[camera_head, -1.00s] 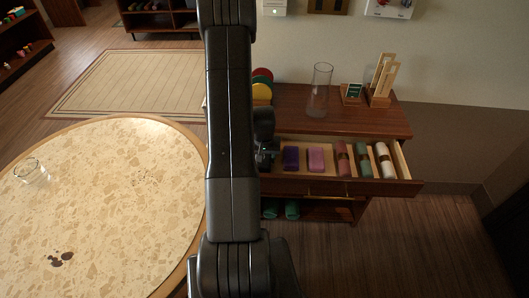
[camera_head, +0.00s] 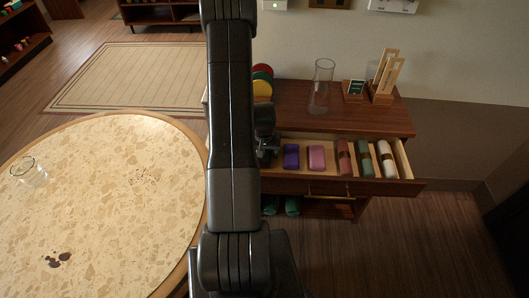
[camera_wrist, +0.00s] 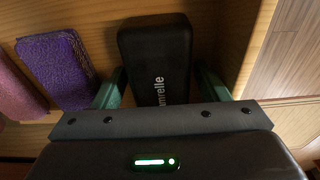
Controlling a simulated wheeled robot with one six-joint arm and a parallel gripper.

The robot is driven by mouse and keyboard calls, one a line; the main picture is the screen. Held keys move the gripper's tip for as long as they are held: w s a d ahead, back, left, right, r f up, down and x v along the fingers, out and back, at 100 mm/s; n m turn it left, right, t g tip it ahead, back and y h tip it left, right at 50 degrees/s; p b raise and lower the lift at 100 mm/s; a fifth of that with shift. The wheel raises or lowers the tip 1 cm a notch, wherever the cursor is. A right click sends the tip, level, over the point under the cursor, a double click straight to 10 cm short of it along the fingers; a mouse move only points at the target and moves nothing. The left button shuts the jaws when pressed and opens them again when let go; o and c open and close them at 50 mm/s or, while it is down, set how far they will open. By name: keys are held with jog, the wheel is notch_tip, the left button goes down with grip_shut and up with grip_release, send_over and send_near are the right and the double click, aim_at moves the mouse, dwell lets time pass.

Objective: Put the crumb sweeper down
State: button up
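The crumb sweeper, a black block with rounded corners and pale lettering ending in "mrelle" (camera_wrist: 155,55), shows in the wrist view. It is over or in the left end of the open drawer (camera_head: 345,188), between a purple folded cloth and the wooden drawer wall. My gripper (camera_wrist: 160,82) has its two green fingers on either side of the sweeper, very near its sides. I cannot tell whether they touch it or whether it rests on the drawer floor. In the head view my dark arm hides the fingertips and the sweeper.
The drawer also holds a purple cloth (camera_head: 291,156), a pink cloth (camera_head: 317,158) and several banded rolls (camera_head: 365,158). A glass vase (camera_head: 320,88) and wooden stands (camera_head: 384,78) are on the cabinet top. A round table (camera_head: 100,200) with a glass (camera_head: 30,172) is at left.

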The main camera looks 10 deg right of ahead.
jog(key=shift+s+f, duration=0.1)
jog(key=shift+r+p, duration=0.5)
jog(key=shift+p, duration=0.05)
notch_tip(320, 180, up, 11)
jog(key=s+p, duration=0.1)
jog(key=p, duration=0.4)
jog(key=shift+a+r, duration=0.2)
jog(key=shift+s+f, duration=0.1)
jog(key=shift+f, duration=0.05)
jog(key=f+b, duration=0.2)
jog(key=f, duration=0.2)
jog(key=w+f+b, duration=0.1)
jog(key=f+b, duration=0.1)
jog(key=f, duration=0.2)
jog(key=f+b, duration=0.2)
jog(key=f, duration=0.2)
jog(key=shift+w+d+f, duration=0.2)
jog(key=shift+w+f, duration=0.05)
jog(key=shift+r+p, duration=0.35)
jog(key=shift+r, duration=0.65)
